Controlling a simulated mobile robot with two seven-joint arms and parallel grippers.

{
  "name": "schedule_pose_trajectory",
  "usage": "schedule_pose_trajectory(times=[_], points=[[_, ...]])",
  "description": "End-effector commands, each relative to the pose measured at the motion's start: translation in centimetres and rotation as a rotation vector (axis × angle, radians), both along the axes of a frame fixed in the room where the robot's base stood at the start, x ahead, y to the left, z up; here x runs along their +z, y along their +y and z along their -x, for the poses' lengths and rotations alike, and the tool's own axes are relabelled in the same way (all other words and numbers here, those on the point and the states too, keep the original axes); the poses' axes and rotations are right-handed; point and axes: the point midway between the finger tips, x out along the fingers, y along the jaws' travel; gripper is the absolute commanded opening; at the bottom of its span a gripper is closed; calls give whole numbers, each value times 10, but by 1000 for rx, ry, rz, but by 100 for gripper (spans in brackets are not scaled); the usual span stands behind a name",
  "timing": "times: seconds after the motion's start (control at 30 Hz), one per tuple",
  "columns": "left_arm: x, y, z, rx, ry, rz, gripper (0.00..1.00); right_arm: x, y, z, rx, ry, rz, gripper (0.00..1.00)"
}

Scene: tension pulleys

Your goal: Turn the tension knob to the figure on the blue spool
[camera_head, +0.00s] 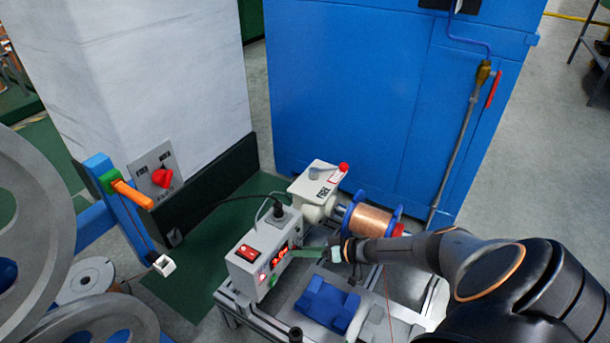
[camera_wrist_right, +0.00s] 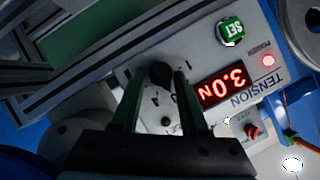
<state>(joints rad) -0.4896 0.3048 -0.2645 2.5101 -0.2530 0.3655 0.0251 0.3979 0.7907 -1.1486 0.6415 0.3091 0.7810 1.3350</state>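The tension box (camera_head: 258,262) is a pale control box on the bench in the head view. In the right wrist view, its black tension knob (camera_wrist_right: 160,75) sits beside a red display (camera_wrist_right: 222,88) reading 3.0N. My right gripper (camera_wrist_right: 161,73) has its two green fingers on either side of the knob; I cannot tell whether they touch it. In the head view the right gripper (camera_head: 300,252) reaches the box front from the right. The blue spool (camera_head: 370,220), wound with copper wire, is behind my right wrist; no figure is readable on it. My left gripper is not in view.
A blue block (camera_head: 327,304) lies on the bench in front. A large blue cabinet (camera_head: 350,100) stands behind. A frame with an orange handle (camera_head: 132,193) is left.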

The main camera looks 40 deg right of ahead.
Motion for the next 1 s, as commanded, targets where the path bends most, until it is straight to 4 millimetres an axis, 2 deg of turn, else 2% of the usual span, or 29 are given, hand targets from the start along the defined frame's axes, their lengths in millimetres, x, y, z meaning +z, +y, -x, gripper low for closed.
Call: schedule_pose_trajectory(times=[0.03, 0.2, 0.53, 0.8, 1.0], points=[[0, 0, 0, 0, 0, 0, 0, 0, 0, 0, 0, 0, 1, 51], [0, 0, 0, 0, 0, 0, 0, 0, 1, 0, 2, 0, 0, 68], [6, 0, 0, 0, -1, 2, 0, 5, -2, 7, 3, 0, 0, 68], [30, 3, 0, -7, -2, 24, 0, 24, -22, 42, 2, 2, 1, 68], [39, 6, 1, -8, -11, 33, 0, 30, -31, 59, 2, 0, 0, 68]])
